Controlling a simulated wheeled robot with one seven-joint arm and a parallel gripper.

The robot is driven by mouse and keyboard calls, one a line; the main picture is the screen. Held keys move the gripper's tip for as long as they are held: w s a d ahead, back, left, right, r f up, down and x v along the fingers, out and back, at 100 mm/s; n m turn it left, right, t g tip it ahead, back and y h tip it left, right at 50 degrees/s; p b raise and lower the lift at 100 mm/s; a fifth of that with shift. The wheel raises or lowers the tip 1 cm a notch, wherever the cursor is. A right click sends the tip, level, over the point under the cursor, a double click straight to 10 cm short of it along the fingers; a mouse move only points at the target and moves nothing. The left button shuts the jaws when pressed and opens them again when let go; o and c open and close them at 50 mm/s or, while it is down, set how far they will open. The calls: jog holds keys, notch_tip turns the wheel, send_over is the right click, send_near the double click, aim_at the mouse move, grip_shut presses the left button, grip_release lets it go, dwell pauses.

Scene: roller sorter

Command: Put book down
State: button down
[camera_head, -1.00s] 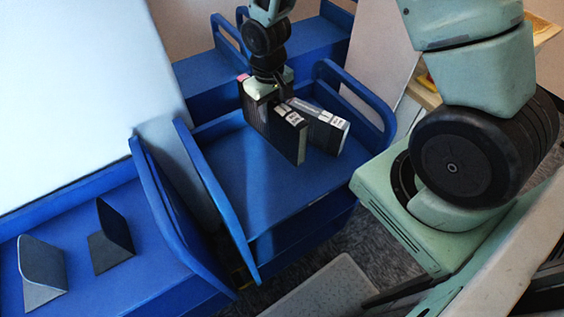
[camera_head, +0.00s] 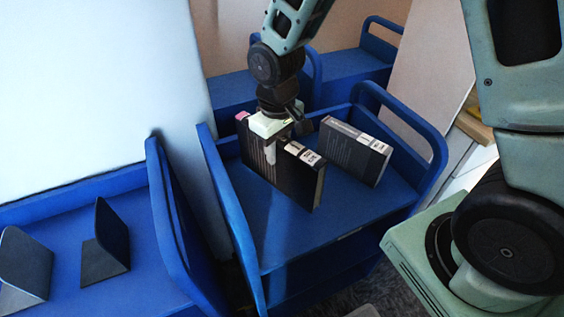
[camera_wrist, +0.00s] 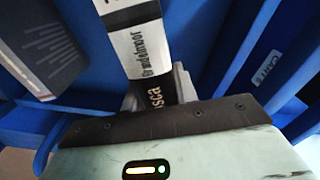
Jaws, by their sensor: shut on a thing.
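A dark book (camera_head: 300,190) with a white spine label is upright in the blue cart (camera_head: 302,240). My gripper (camera_head: 272,150) is above it and shut on its upper part. I cannot tell whether the book's lower edge touches the shelf. In the wrist view the same book's spine (camera_wrist: 146,45), with a white lettered label, runs up from between my fingers (camera_wrist: 157,90). A second dark book (camera_head: 352,152) stands apart to the right, slightly tilted. A dark book cover (camera_wrist: 42,48) also shows at the left of the wrist view.
A blue shelf (camera_head: 60,215) at the left holds a grey bookend (camera_head: 25,262) and a dark bookend (camera_head: 104,245). The cart's raised left side (camera_head: 228,205) and right handle rail (camera_head: 405,112) flank the books. Bare shelf lies in front of them.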

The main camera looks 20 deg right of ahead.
aim_at(278, 162)
jog(key=shift+f, duration=2)
jog(key=shift+f, duration=0.15)
jog(key=c, duration=1.1)
grip_release()
